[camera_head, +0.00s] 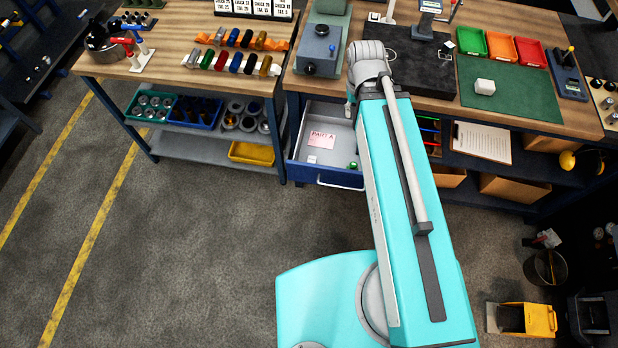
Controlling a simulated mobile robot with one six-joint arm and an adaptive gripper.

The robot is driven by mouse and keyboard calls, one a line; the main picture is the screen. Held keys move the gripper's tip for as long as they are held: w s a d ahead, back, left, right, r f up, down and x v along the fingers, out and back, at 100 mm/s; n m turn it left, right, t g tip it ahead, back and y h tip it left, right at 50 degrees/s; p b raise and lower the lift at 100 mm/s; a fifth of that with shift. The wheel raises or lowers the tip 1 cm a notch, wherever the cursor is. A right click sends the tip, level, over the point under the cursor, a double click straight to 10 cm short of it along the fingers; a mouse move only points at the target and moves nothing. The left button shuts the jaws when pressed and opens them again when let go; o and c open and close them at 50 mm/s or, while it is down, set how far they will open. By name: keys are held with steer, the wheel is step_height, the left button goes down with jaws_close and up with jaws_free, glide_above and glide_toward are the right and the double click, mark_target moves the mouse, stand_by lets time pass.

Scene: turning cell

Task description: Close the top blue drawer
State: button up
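The blue drawer (298,178) is under the left end of the right workbench. It is pulled out, so its grey inside shows. A pink card marked "PART A" (322,139), a small white item and a small green item lie in it. Its pale handle (340,183) is on the front face, toward me. My teal arm reaches up over the drawer's right side and hides part of it. The end of my arm is near the bench edge, above the back of the drawer. My gripper's fingers cannot be made out.
The right workbench (560,118) carries a green mat, coloured trays (500,47) and a grey machine (320,45). A left bench (185,60) with a lower shelf stands beside the drawer.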

steer(key=shift+f+b, duration=3.2)
steer(key=shift+f, duration=0.4)
jaws_close()
steer(key=shift+a, duration=0.1)
